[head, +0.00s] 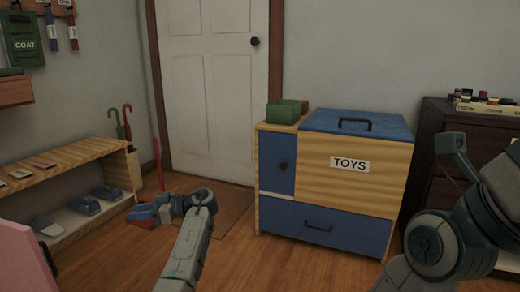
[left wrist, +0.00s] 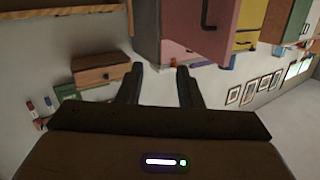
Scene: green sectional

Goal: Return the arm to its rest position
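My left arm reaches forward from the bottom of the head view, bent at a joint, with its gripper (head: 146,214) pointing left above the floor. In the left wrist view the two dark fingers of this gripper (left wrist: 159,76) stand apart with nothing between them. A small red and blue patch shows at its tip in the head view; I cannot tell what it is. My right arm is folded at the right edge of the head view, and its gripper is not in view.
A wooden toy chest (head: 372,172) with a blue lid and drawer stands ahead, a green box (head: 287,111) on its left part. A low shoe shelf (head: 78,152) with slippers stands left, and a pink panel (head: 22,258) is near at lower left. A dark dresser (head: 440,117) stands right.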

